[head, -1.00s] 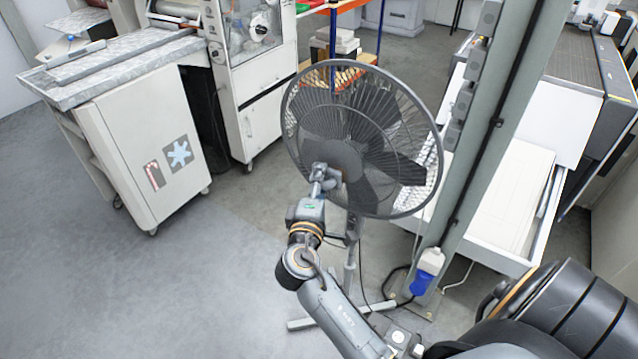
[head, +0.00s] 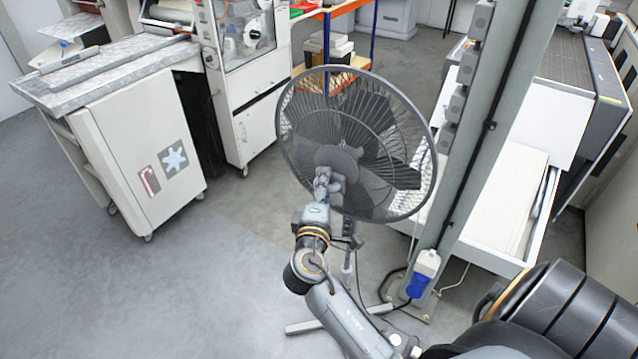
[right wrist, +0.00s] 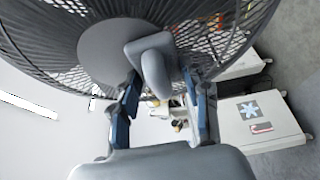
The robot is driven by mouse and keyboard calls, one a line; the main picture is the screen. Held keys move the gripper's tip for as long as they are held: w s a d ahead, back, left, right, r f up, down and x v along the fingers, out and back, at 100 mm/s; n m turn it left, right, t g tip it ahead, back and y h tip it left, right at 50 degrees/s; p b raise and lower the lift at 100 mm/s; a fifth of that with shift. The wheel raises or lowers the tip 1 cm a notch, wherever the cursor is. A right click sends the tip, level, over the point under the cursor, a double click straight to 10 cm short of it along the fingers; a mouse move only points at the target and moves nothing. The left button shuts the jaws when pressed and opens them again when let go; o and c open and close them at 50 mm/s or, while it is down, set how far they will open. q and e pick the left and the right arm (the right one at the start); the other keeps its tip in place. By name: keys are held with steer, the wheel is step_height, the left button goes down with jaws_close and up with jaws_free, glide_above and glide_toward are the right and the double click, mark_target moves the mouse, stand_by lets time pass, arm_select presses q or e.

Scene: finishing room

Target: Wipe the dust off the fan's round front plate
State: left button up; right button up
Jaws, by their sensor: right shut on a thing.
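The fan (head: 400,178) stands on a pole, with a dark wire cage and a round grey front plate (head: 335,156) at its centre. My right gripper (head: 328,181) is at the lower part of that plate and covers some of it. In the right wrist view, the right gripper (right wrist: 160,82) is shut on a smooth grey wiping thing (right wrist: 154,66). This thing lies in front of the plate (right wrist: 100,48); I cannot tell whether it touches. No dust can be made out on the visible plate. My left gripper is not in view.
A grey-green post (head: 470,190) with a blue plug (head: 418,286) stands close right of the fan. A white cabinet (head: 150,160) stands to the left, and an open white drawer (head: 500,205) to the right. Floor left of the fan is clear.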

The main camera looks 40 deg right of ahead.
steer(key=shift+s+d, duration=0.25)
steer(key=shift+s, duration=0.35)
steer(key=shift+s+d, duration=0.25)
steer(key=shift+s, duration=0.35)
steer(key=shift+w, duration=0.1)
steer(key=shift+w+a+r+b, duration=0.1)
steer(key=shift+w+a+b, duration=0.2)
steer(key=shift+w, duration=0.6)
steer(key=shift+w+a+r+b, duration=0.1)
steer(key=shift+w+a, duration=0.25)
steer(key=shift+w, duration=0.55)
steer(key=shift+a, duration=0.1)
steer(key=shift+s+a+f+b, duration=0.15)
steer(key=shift+a, duration=0.3)
steer(key=shift+s+a+f+b, duration=0.1)
steer(key=shift+a+b, duration=0.05)
steer(key=shift+a, duration=0.3)
steer(key=shift+s+a+r+b, duration=0.1)
steer(key=shift+s+a, duration=0.15)
steer(key=shift+a, duration=0.3)
steer(key=shift+s+a+f+b, duration=0.1)
steer(key=shift+s+a, duration=0.2)
steer(key=shift+a, duration=0.3)
steer(key=shift+s+a+r+b, duration=0.1)
steer(key=shift+s+a, duration=0.15)
steer(key=shift+a, duration=0.3)
